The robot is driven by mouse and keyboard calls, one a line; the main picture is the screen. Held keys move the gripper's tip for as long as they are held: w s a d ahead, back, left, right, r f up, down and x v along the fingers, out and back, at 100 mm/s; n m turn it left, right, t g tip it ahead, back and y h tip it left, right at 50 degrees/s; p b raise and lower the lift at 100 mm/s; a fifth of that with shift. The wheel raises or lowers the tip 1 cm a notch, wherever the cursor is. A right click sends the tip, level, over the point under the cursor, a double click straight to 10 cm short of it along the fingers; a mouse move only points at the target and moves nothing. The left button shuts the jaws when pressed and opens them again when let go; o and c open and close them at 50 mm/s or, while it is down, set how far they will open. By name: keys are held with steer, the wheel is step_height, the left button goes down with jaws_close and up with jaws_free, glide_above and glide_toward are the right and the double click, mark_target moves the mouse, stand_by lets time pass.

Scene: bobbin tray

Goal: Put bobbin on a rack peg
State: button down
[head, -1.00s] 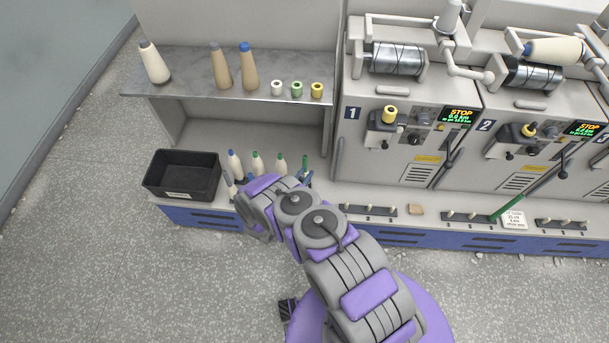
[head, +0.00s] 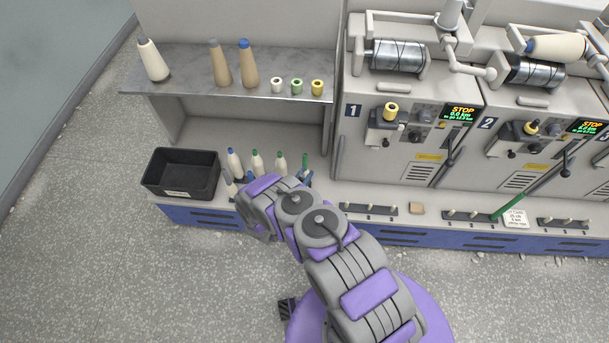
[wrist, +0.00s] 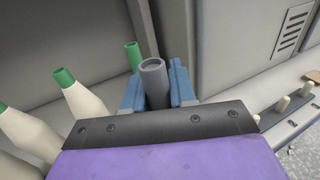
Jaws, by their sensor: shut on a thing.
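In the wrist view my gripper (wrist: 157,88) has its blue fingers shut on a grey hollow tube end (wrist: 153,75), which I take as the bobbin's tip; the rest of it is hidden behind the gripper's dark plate. In the head view the blue fingertips (head: 307,178) show at the base of the machines' left side, with the held bobbin hidden by my arm. Rack pegs stand on dark strips to the right: a near rack (head: 368,210), a middle rack (head: 472,217) and a far right rack (head: 563,223). The near rack's pegs look bare.
Several white cones with blue or green tips (head: 256,162) stand left of and behind my gripper. A black bin (head: 181,190) is farther left. A tan block (head: 416,208) and a label card (head: 515,220) lie on the ledge. Machine 1 (head: 405,130) rises behind.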

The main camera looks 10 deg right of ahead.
steer(key=shift+f+b, duration=0.4)
steer(key=shift+f, duration=0.1)
steer(key=shift+r, duration=0.8)
stand_by(0.4)
stand_by(1.1)
steer(key=shift+f+b, duration=0.6)
steer(key=shift+f, duration=0.45)
stand_by(0.4)
steer(key=c, duration=1.2)
jaws_free()
steer(key=v, duration=1.1)
